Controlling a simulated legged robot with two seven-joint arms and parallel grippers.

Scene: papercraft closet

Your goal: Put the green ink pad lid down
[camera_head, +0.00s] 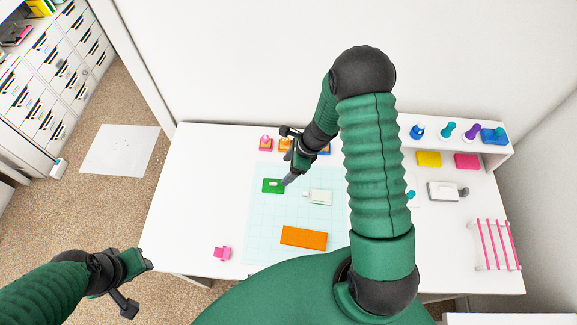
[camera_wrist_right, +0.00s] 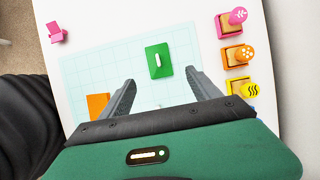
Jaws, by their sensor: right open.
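The green ink pad lid (camera_head: 267,186) is a small green rectangle with a pale bar in its middle. It lies on the light blue grid mat (camera_head: 262,220), near the mat's far left corner. It also shows in the right wrist view (camera_wrist_right: 152,66), just beyond and between the fingers. My right gripper (camera_head: 288,180) is at the lid's right side, its fingers (camera_wrist_right: 160,76) spread with nothing between them. Whether they touch the lid cannot be told. My left gripper (camera_head: 140,287) is open and empty, off the table's front left.
A whitish block (camera_head: 320,197) and an orange block (camera_head: 304,238) lie on the mat. A pink piece (camera_head: 222,253) sits front left. Stamps, including a pink one (camera_head: 266,143), stand along the back. A pink-barred rack (camera_head: 495,245) is at right. The table's left side is clear.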

